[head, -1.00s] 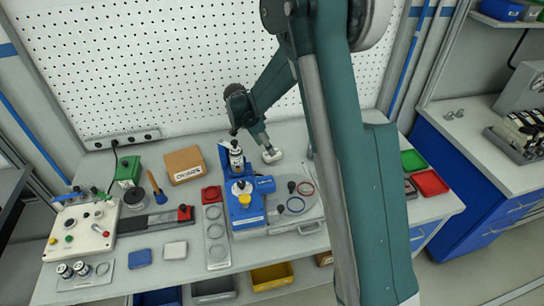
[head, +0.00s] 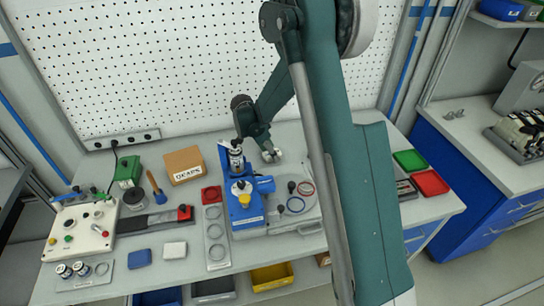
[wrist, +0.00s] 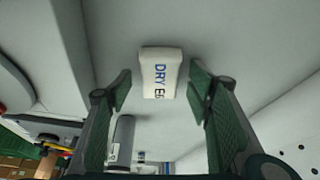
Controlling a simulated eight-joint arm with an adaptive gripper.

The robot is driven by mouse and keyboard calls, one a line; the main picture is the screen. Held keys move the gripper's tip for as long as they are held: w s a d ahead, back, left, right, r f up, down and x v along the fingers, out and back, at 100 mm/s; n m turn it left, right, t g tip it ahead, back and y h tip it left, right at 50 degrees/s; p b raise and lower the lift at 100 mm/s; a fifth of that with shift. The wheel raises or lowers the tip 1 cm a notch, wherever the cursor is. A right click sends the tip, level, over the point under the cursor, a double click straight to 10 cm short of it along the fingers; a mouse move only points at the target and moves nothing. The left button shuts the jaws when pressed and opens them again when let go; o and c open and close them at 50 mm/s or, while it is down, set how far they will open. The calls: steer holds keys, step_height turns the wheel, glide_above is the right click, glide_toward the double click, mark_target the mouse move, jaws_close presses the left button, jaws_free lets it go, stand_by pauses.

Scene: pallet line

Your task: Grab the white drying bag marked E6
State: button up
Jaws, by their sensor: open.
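The white drying bag (wrist: 161,72), with blue "DRY" and dark "E6" lettering, lies on the grey bench top. In the wrist view it sits between and beyond the fingertips of my gripper (wrist: 160,82). The fingers are open, one on each side, with a gap to the bag on both sides. In the head view my gripper (head: 267,146) is low over the back of the bench, close to the bag (head: 274,155), and partly hides it.
A blue pump-like unit (head: 243,205) stands left of the bag. A cardboard box (head: 184,165) is farther left. The pegboard wall (head: 180,60) rises behind. A pale pouch (head: 175,250) lies near the front edge. Green (head: 410,160) and red (head: 430,183) trays are at right.

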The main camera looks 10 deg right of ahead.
stand_by(0.3)
steer(key=c, duration=1)
step_height(320, 180, up, 10)
steer(key=shift+p, duration=0.35)
stand_by(0.4)
